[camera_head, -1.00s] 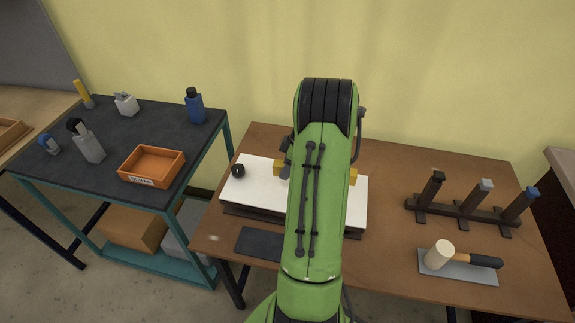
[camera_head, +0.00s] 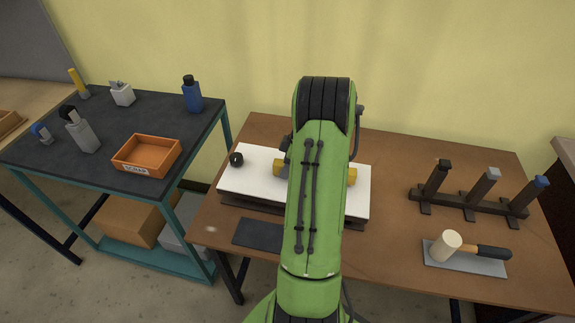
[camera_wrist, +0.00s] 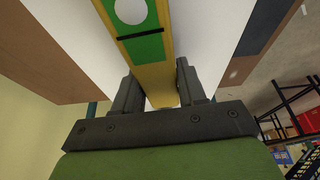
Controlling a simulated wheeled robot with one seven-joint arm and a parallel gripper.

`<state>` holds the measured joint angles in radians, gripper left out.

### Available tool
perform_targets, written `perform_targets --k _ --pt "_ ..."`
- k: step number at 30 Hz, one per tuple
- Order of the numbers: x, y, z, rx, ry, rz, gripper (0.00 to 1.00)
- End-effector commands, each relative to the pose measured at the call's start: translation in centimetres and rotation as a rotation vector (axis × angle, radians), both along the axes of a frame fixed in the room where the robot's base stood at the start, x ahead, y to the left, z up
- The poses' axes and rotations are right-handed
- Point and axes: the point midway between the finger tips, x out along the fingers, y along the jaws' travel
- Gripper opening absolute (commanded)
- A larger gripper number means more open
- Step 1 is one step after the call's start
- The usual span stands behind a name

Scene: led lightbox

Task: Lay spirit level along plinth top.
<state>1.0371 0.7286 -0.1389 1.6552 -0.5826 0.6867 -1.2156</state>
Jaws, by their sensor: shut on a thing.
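The spirit level is a yellow bar with green and white panels (camera_wrist: 146,47) in the wrist view. In the head view one yellow end (camera_head: 278,168) shows left of my arm and the other right of it, over the white plinth top (camera_head: 240,183). The level runs left to right along the plinth, its middle hidden by my arm. My gripper (camera_wrist: 157,88) is shut on the level, one finger on each side; the arm hides it in the head view. White plinth surface lies behind the level. I cannot tell whether the level touches it.
A black round knob (camera_head: 236,159) sits at the plinth's left end. A dark flat pad (camera_head: 258,234) lies in front. A post rack (camera_head: 470,203) and a mallet (camera_head: 447,245) on a grey plate stand right. An orange bin (camera_head: 147,156) sits on the left cart.

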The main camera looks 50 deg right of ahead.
Motion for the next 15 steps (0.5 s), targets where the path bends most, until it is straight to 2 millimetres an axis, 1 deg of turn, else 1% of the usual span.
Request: perform_targets --k 14,15 --pt "0.0 0.0 -1.0 0.000 0.000 0.000 0.02" --pt "0.0 0.0 -0.9 0.000 0.000 0.001 0.45"
